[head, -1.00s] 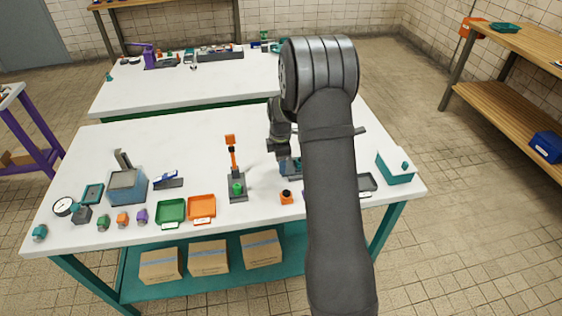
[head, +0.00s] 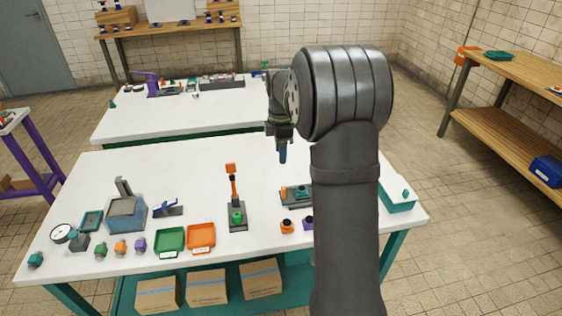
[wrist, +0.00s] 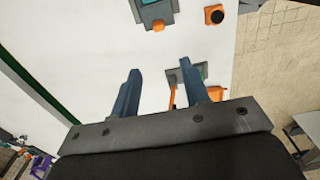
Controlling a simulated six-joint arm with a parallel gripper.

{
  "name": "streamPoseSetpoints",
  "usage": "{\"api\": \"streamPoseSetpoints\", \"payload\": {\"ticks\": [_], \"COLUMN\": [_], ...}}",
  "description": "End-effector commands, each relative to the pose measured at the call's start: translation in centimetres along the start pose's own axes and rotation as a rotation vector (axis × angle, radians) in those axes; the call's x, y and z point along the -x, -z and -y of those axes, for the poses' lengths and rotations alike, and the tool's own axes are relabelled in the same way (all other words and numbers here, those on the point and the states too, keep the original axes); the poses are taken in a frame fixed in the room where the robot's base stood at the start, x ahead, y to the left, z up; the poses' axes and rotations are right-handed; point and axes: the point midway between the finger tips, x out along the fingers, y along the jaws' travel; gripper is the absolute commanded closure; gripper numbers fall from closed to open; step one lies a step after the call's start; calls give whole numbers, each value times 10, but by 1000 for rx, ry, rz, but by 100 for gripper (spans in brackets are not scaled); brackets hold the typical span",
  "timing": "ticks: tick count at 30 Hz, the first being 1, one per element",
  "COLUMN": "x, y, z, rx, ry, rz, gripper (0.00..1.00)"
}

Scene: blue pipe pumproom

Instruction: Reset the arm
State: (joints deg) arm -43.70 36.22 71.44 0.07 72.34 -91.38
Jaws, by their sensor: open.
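My gripper (head: 283,152) is raised above the white workbench (head: 120,175), pointing down, in the head view. In the wrist view its two blue fingers (wrist: 163,98) stand apart with nothing between them. Below it in the head view is a dark fixture (head: 297,196) with teal and orange parts. My arm hides part of the bench's right side.
On the bench stand a green tray (head: 170,238), an orange tray (head: 201,236), an upright orange-handled device (head: 235,200), a blue-grey block machine (head: 126,213) and a gauge (head: 62,233). A teal box (head: 398,198) sits at the right edge. A second bench (head: 150,122) stands behind.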

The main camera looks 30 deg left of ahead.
Motion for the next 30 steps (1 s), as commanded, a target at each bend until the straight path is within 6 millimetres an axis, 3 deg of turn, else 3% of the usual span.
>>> {"api": "streamPoseSetpoints", "payload": {"ticks": [11, 17, 30], "x": [6, -2, -82], "y": [0, 0, -1], "z": [0, 0, 0], "rx": [0, 0, -1], "ry": [0, 2, 4], "rz": [0, 0, 1], "gripper": [58, 58, 58]}}
